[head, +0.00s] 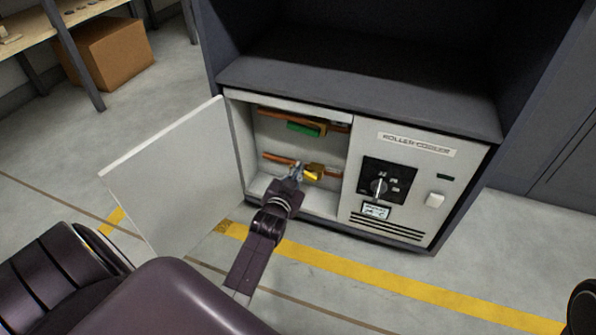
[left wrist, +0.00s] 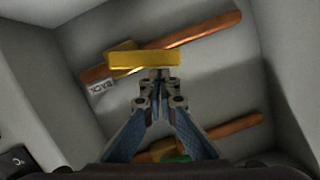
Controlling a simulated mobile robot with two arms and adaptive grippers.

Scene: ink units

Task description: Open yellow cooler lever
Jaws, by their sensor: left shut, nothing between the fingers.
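The yellow cooler lever (head: 314,171) sits on the lower copper pipe inside the open compartment of the roller cooler cabinet. In the left wrist view the yellow lever (left wrist: 143,61) lies across its pipe at a shallow angle. My left gripper (head: 297,173) is inside the compartment at the lever, with its fingers together and nothing between them. In the left wrist view the tips of the left gripper (left wrist: 158,78) are at the lever's lower edge; I cannot tell whether they touch it. My right gripper is not in view.
A green lever (head: 304,129) is on the upper copper pipe (head: 274,114). The compartment door (head: 172,172) stands wide open to the left. A cardboard box (head: 108,55) lies at the back left.

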